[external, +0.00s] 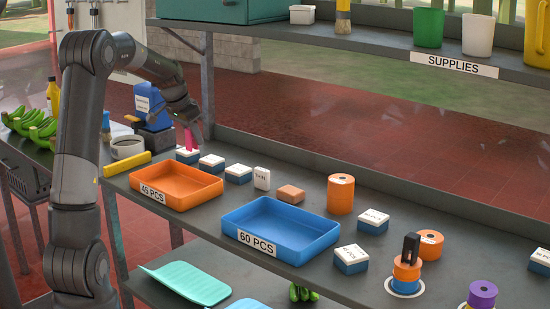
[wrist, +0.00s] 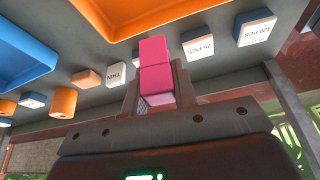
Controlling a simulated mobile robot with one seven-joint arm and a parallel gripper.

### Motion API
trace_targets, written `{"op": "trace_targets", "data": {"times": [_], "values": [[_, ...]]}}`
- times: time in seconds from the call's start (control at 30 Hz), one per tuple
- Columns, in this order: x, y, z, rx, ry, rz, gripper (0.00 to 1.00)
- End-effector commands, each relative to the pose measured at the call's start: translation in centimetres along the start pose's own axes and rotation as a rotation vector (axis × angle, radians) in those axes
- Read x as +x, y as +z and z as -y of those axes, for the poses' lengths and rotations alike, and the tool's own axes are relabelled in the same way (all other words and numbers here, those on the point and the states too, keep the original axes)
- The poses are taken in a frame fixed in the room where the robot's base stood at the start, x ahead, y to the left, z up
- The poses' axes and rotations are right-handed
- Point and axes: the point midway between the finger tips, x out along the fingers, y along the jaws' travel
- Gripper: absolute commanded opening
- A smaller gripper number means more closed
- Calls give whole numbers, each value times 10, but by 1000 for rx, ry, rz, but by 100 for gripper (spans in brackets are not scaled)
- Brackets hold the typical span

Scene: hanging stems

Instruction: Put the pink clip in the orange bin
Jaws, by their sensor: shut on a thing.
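The pink clip (external: 188,139) is held in my gripper (external: 190,122), above the shelf behind the orange bin. In the wrist view the pink clip (wrist: 154,52) stands out between the two fingers of my gripper (wrist: 155,88), which are shut on it. The orange bin (external: 176,197), labelled "45 PCS", is in front of the clip and looks empty. Part of the orange bin (wrist: 130,28) shows at the top of the wrist view. The clip is outside the bin.
A blue bin (external: 275,246), labelled "60 PCS", sits right of the orange one. Small white-and-blue boxes (external: 211,162) line the area behind the orange bin. An orange roll (external: 340,195) and an orange block (external: 290,194) stand behind the blue bin. An upper shelf (external: 370,50) overhangs.

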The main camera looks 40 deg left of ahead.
Motion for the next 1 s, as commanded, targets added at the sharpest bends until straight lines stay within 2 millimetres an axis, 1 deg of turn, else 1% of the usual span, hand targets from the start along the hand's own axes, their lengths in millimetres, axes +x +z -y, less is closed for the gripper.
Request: {"op": "trace_targets", "data": {"times": [0.03,0.1,0.2,0.3,0.4,0.47,0.57,0.67,0.8,0.9,1.0], "values": [[-4,6,-18,-10,-6,0,4],[-8,16,-38,-30,-16,-1,4],[-11,29,-61,-57,-27,-4,4],[-13,39,-77,-76,-34,-6,4],[-14,46,-87,-88,-40,-8,4],[-14,48,-88,-92,-41,-9,4],[-8,52,-79,-100,-42,-8,4],[3,58,-59,-102,-42,-6,4],[21,66,-26,-102,-42,-6,4],[33,71,-4,-101,-41,-7,4],[42,75,12,-98,-42,-9,4]]}}
